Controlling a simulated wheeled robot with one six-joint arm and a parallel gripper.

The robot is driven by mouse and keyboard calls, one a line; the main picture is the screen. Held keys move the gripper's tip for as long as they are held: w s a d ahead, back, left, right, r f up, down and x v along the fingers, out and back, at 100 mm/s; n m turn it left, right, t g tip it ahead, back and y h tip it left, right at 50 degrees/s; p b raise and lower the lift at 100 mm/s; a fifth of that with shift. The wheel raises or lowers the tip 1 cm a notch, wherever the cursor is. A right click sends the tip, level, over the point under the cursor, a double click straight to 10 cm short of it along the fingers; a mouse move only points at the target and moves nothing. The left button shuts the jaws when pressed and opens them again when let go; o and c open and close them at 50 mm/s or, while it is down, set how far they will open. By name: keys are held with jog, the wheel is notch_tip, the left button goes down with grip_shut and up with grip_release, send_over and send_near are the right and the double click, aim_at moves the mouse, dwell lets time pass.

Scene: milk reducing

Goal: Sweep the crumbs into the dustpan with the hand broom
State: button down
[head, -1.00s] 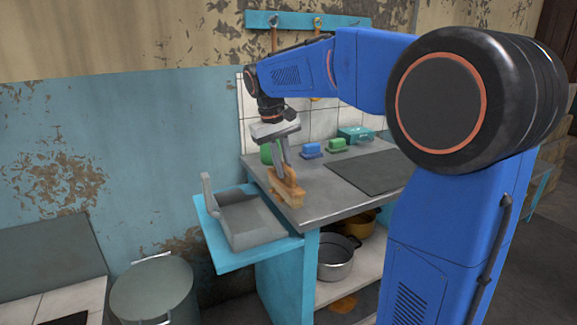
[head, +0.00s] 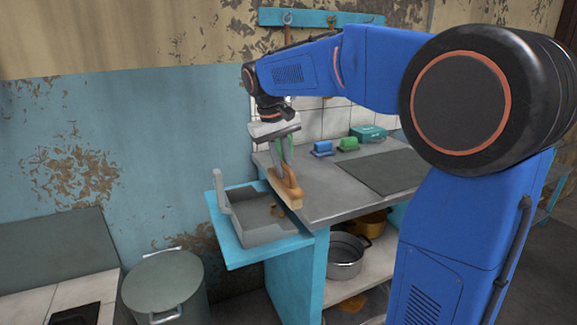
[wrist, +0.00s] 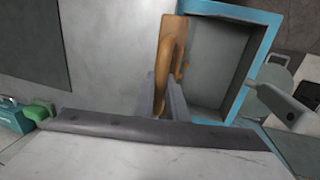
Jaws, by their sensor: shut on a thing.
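The wooden hand broom (head: 287,189) is at the left edge of the grey counter, beside the dustpan. My gripper (head: 284,163) is shut on its handle from above. The grey dustpan (head: 266,236) lies on a blue side shelf left of the counter, its handle upright at the far left. A few brown crumbs (head: 277,210) show inside the dustpan, close to the broom. In the wrist view, the broom (wrist: 173,28) lies along the edge of the dustpan (wrist: 213,62), and the handle is between my gripper's fingers (wrist: 160,95). The bristles are hidden in both views.
Blue (head: 322,149) and green (head: 347,144) blocks and a teal box (head: 368,133) stand at the back of the counter. A dark flat panel (head: 385,172) lies to the right. A lidded bin (head: 163,285) stands below at left. Pots (head: 345,255) sit under the counter.

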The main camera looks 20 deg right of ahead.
jog(key=shift+a, duration=0.6)
jog(key=shift+r, duration=3.55)
